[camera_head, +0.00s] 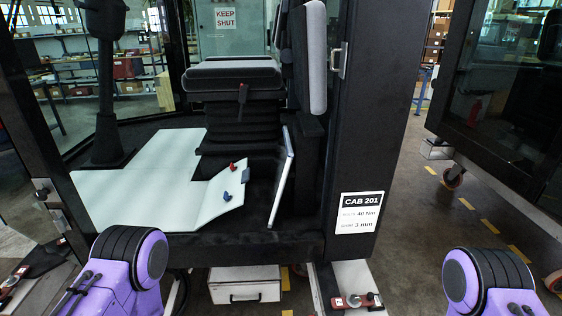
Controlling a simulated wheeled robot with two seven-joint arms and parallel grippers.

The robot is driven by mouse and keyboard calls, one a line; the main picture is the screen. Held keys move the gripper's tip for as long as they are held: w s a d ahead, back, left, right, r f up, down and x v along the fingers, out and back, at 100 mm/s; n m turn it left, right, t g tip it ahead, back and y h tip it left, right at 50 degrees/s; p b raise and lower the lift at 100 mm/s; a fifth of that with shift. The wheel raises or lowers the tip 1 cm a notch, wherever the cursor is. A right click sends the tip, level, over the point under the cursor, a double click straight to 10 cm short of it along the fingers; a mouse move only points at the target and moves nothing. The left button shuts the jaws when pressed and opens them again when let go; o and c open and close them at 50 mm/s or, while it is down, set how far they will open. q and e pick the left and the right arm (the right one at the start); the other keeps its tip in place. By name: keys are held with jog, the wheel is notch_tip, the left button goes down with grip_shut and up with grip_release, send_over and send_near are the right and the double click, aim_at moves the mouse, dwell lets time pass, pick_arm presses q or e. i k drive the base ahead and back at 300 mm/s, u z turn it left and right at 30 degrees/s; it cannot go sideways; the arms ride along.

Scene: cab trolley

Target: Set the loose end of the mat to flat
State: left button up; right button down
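A pale mat (125,185) lies over the black floor of the cab, left of and in front of the seat. Its right part (200,199) reaches toward the cab's front sill and ends in a slanted edge. A small blue piece (227,196) and a small red piece (232,166) sit near that edge, with a grey block beside them. A narrow pale panel (282,178) stands steeply tilted to the right; I cannot tell whether it belongs to the mat. Purple and black parts of my two arms show at the bottom corners. Neither gripper is in view.
The black seat (236,90) stands behind the mat, and a black column (107,90) rises at the left. A thick post with a CAB 201 label (359,212) bounds the opening on the right. A white case (244,285) lies below the sill.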

aim_at(213, 205)
jog(key=u, duration=0.1)
jog(key=i, duration=0.7)
jog(key=u, duration=0.85)
jog(key=i, duration=0.3)
jog(key=u, duration=0.4)
